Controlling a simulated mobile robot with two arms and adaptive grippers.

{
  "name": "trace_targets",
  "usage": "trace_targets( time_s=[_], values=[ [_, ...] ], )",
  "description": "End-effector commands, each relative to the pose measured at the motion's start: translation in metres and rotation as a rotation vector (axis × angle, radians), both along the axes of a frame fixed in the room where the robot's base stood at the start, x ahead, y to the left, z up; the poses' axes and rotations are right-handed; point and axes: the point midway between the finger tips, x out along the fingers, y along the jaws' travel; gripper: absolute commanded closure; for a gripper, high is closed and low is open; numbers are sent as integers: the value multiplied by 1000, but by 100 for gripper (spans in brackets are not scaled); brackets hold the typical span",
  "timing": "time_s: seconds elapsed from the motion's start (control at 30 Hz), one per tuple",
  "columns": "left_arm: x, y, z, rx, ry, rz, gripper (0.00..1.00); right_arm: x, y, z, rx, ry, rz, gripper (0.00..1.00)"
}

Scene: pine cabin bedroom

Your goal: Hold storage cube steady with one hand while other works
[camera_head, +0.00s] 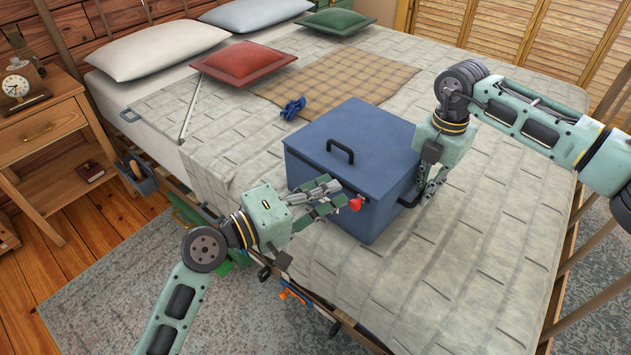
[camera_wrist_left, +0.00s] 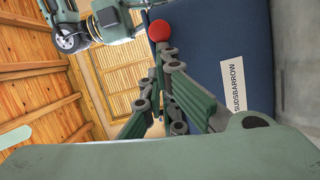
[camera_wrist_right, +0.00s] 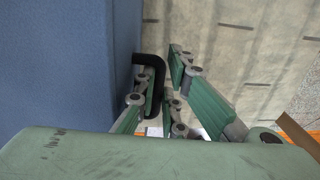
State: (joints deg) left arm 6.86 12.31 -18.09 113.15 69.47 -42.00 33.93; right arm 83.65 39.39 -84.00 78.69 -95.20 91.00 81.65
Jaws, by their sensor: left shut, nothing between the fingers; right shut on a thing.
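The storage cube (camera_head: 352,145) is a blue box with a closed lid, standing on the bed. Its lid has a black handle (camera_head: 341,152). A red knob (camera_head: 356,203) is on its front face; it also shows in the left wrist view (camera_wrist_left: 160,31). My left gripper (camera_head: 338,194) is shut and empty, its fingertips close by the knob; I cannot tell if they touch. My right gripper (camera_head: 427,188) is at the cube's right side, shut on the black side handle (camera_wrist_right: 150,62). A pale label (camera_wrist_left: 235,87) reading SUDSBARROW is on the cube.
The bed cover (camera_head: 480,240) is clear right of the cube. A blue crumpled item (camera_head: 293,108) lies behind the cube, near a checked blanket (camera_head: 345,72) and red cushion (camera_head: 243,62). A nightstand (camera_head: 50,135) with a clock (camera_head: 17,87) stands left. Tools hang along the bed's near edge.

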Motion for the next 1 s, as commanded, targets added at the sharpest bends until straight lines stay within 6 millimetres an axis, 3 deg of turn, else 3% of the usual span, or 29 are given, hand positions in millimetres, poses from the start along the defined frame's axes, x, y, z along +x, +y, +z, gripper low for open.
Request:
trace_targets(
  time_s=[0.37,0.53,0.7,1.0],
  values=[
    [-2,-2,0,0,2,-6,100,1,2,1,5,-3,-1,100],
    [5,5,1,3,1,-3,100,1,2,1,5,-3,-1,100],
    [28,29,6,4,-1,1,100,1,1,1,4,-3,-1,100],
    [-11,86,6,4,4,1,100,1,1,1,2,-2,0,100]
  ],
)
